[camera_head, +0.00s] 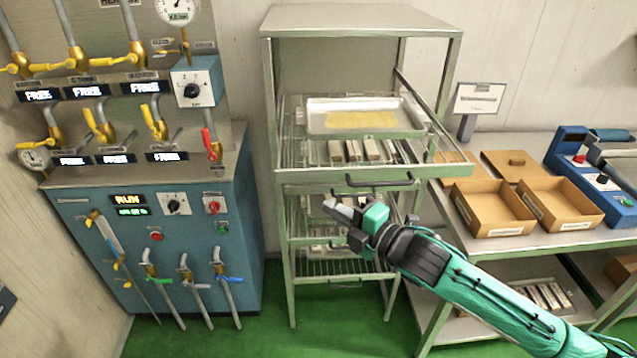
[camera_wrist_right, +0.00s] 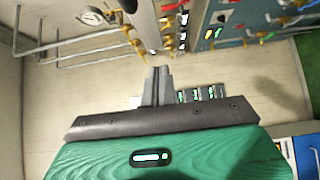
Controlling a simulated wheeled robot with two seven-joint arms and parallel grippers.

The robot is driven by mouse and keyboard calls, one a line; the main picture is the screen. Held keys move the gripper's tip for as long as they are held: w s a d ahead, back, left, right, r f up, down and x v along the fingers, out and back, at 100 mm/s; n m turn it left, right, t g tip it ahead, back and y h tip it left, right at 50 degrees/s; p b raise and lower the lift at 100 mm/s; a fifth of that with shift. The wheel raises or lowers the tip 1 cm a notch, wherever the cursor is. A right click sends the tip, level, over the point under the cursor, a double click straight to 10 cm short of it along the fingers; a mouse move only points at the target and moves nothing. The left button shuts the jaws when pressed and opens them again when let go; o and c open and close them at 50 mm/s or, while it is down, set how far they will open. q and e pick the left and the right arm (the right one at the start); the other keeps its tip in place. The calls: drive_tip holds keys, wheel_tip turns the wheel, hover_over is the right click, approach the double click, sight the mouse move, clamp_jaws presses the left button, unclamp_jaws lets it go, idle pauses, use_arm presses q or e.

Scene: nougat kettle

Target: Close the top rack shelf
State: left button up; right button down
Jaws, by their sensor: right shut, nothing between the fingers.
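The metal rack (camera_head: 275,95) stands in the middle of the head view. Its top wire shelf (camera_head: 300,172) is pulled out toward me, its front edge ahead of the rack's posts. A dark handle (camera_head: 372,183) hangs at the shelf's front. A metal tray (camera_head: 318,128) with a yellow sheet lies on the shelf. My right gripper (camera_head: 340,208) is shut and empty, just below and left of the handle in the picture; I cannot tell whether they touch. Its closed fingers also show in the right wrist view (camera_wrist_right: 157,84). My left gripper is out of view.
A blue control cabinet (camera_head: 80,245) with levers and valves stands left of the rack. A table (camera_head: 455,243) with cardboard boxes (camera_head: 490,228) and a blue machine (camera_head: 570,160) stands right of it. Green floor is open in front of the rack.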

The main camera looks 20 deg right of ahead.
sight(307, 182)
drive_tip(key=w+p, duration=0.1)
drive_tip(key=w, duration=0.1)
drive_tip(key=w+p, duration=0.1)
drive_tip(key=w, duration=0.1)
drive_tip(key=w+a+p, duration=0.1)
drive_tip(key=w, duration=0.2)
drive_tip(key=shift+w, duration=0.1)
drive_tip(key=shift+w, duration=0.2)
